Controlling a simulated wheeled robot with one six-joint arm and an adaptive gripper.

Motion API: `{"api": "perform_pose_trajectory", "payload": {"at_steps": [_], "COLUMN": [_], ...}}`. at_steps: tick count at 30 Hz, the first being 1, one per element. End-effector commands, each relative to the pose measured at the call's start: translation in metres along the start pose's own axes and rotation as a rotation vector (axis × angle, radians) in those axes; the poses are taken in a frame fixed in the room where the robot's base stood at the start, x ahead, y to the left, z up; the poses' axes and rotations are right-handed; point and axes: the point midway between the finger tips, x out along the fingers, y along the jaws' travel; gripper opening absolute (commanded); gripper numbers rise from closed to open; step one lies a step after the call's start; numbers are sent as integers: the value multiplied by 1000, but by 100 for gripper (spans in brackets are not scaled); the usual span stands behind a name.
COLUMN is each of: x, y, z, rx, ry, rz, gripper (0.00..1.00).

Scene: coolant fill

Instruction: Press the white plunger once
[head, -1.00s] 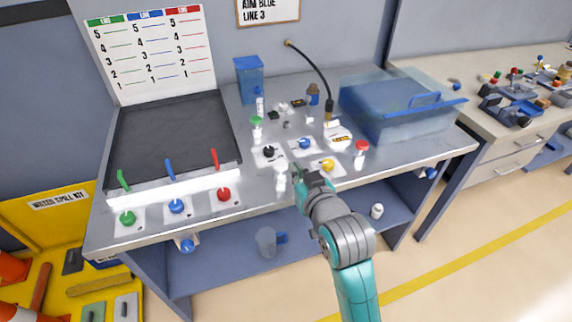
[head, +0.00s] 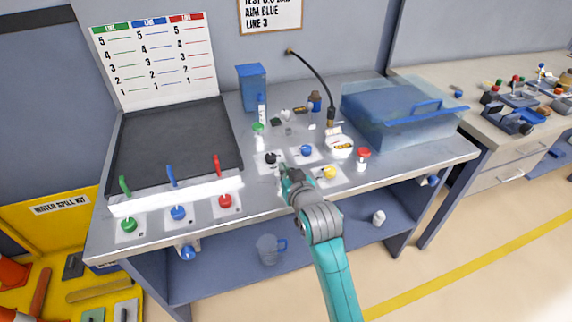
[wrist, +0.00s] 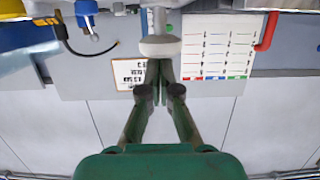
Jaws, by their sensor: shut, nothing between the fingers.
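The white plunger (wrist: 160,46) shows in the wrist view as a round white head on a pale stem, upside down in that picture. My gripper (wrist: 160,66) is shut and empty, with its fingertips right at the head. I cannot tell whether they touch it. In the head view my gripper (head: 284,172) is at the front part of the bench top, beside the black knob, and it mostly hides the plunger.
Around my gripper on the bench (head: 260,204) are a black knob (head: 270,158), a blue knob (head: 306,150) and a yellow knob (head: 329,172). A red-capped bottle (head: 363,159) stands to the right. Colored levers and a dark tray (head: 172,140) are at left.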

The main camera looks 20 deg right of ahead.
Motion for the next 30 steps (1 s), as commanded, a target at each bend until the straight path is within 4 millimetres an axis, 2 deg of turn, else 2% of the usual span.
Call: {"api": "perform_pose_trajectory", "payload": {"at_steps": [12,19,30], "x": [1,7,8], "y": [0,0,0], "z": [4,30,31], "rx": [0,0,0], "ry": [-1,-3,-6], "rz": [0,0,0], "gripper": [0,0,0]}}
